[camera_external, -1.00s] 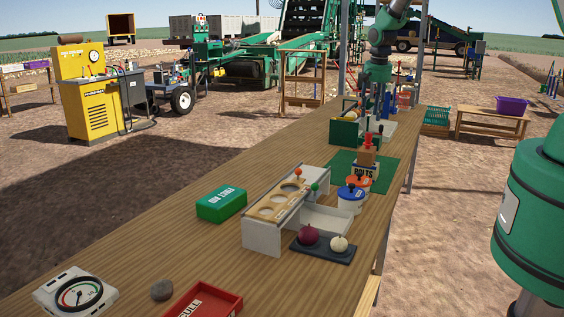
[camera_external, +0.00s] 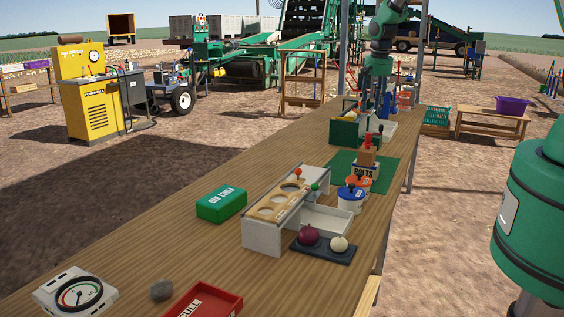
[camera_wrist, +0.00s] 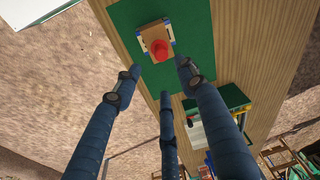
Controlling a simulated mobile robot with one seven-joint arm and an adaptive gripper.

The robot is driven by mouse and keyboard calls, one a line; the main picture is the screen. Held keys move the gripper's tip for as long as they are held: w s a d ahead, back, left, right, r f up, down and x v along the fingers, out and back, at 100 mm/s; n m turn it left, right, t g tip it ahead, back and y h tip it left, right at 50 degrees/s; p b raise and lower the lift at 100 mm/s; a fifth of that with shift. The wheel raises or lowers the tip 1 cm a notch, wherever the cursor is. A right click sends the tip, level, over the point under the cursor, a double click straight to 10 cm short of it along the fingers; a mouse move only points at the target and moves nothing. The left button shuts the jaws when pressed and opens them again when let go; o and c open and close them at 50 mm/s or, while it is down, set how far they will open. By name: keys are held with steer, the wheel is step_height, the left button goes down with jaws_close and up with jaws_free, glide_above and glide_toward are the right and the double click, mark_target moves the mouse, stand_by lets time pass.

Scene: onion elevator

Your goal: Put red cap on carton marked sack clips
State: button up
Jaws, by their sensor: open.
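A red cap-like piece (camera_wrist: 160,49) stands on top of a brown block (camera_wrist: 152,32) in the wrist view. In the external view the red piece (camera_external: 368,140) and brown block (camera_external: 366,157) are on a box marked BOLTS (camera_external: 364,171). No marking reading sack clips is legible, so I cannot tell which carton bears it. My gripper (camera_wrist: 162,79) is open and empty, its dark fingers spread and pointing toward the red piece. It shows small near the table's far end in the external view (camera_external: 381,108).
The stack stands on a green mat (camera_wrist: 123,14) on the wooden table (camera_external: 160,240). A green bin (camera_external: 344,132) is behind it. Red-lidded (camera_external: 358,184) and blue-lidded (camera_external: 350,198) tubs and a holed rack (camera_external: 268,215) are nearer.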

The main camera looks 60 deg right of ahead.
steer(key=s+a+r+n+t, duration=0.25)
steer(key=a+r+n, duration=0.35)
steer(key=a+r, duration=2.05)
steer(key=s+a+r+n, duration=0.4)
steer(key=s+a+r, duration=0.4)
steer(key=s+a, duration=0.3)
steer(key=s+a+r+n+t+y, duration=0.1)
steer(key=s+a+n+t, duration=0.1)
steer(key=s+a, duration=0.8)
steer(key=s+n, duration=0.1)
steer(key=s, duration=0.1)
steer(key=shift+s+r, duration=0.3)
steer(key=shift+r, duration=0.1)
steer(key=shift+f, duration=0.1)
